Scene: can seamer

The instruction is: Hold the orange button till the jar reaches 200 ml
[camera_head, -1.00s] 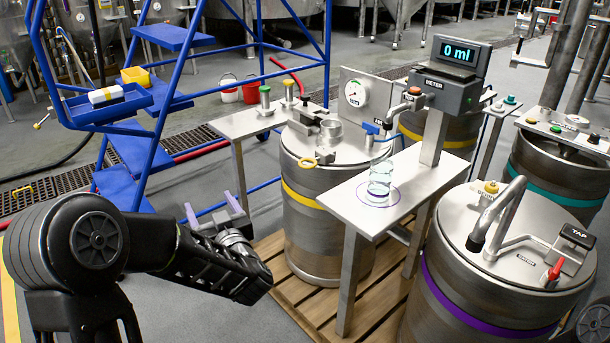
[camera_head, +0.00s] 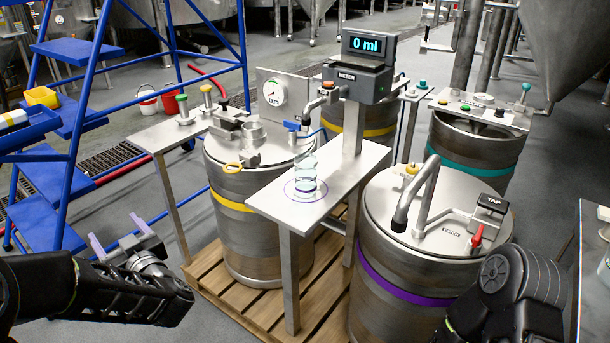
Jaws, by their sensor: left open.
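The clear jar (camera_head: 306,176) stands upright inside a purple ring on a steel shelf (camera_head: 345,165). It sits below the spout, and a light band shows near its bottom. The orange button (camera_head: 328,85) tops a small block to the left of the meter box (camera_head: 357,80). My left gripper (camera_head: 117,232) is open and empty, with purple-tipped fingers, at lower left, well apart from the button and jar. My right arm shows at lower right, but its gripper is out of the frame.
A steel keg with a yellow band (camera_head: 233,205) and a purple-banded keg (camera_head: 390,283) with a curved tap flank the shelf. They stand on a wooden pallet (camera_head: 215,270). A blue ladder frame (camera_head: 75,130) is at left. Floor between ladder and pallet is mostly clear.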

